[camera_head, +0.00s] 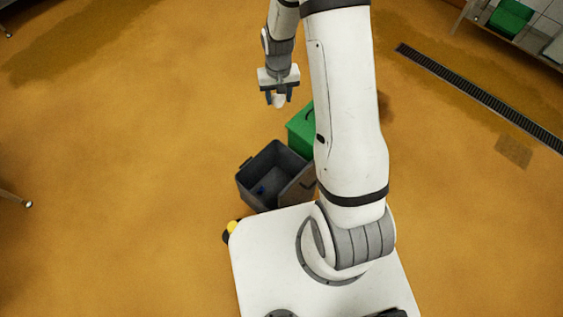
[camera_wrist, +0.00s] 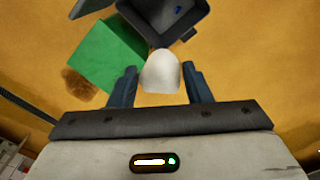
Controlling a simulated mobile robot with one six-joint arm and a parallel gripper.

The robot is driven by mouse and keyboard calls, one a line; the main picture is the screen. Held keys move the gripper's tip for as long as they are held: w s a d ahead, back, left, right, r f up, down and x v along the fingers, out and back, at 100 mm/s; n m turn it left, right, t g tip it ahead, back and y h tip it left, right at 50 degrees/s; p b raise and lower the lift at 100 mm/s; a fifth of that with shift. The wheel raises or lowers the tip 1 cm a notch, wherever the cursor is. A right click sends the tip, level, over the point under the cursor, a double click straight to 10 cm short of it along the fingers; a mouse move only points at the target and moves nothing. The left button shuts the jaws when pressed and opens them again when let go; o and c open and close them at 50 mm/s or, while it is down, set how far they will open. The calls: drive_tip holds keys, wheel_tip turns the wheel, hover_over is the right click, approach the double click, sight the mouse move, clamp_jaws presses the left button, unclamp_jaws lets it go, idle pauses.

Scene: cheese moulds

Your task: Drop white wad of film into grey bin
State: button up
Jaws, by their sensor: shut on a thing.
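My gripper (camera_head: 278,98) is shut on the white wad of film (camera_head: 279,101) and holds it in the air above and beyond the grey bin. In the wrist view the wad (camera_wrist: 160,73) sits between the two dark fingers of my gripper (camera_wrist: 161,84). The grey bin (camera_head: 257,202) stands open on the floor, with a small blue item inside. In the wrist view the grey bin (camera_wrist: 194,32) shows at the top, past the wad, partly cut off by the frame edge.
A green bin (camera_head: 299,130) stands close beside the grey bin, partly hidden by my arm. Floor around is ochre and mostly clear. A drain grate (camera_head: 478,96) runs at the right. A bench with a green crate (camera_head: 510,18) is at the top right.

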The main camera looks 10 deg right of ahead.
wheel_tip(320, 180, down, 47)
drive_tip(key=m+b, duration=0.5)
drive_tip(key=b, duration=3.9)
drive_tip(key=shift+w+m, duration=0.15)
drive_tip(key=shift+m, duration=0.25)
drive_tip(key=o, duration=1)
drive_tip(key=shift+o, duration=0.2)
drive_tip(key=shift+r, duration=0.15)
wheel_tip(320, 180, up, 8)
drive_tip(key=p, duration=0.3)
drive_tip(key=shift+f, duration=0.25)
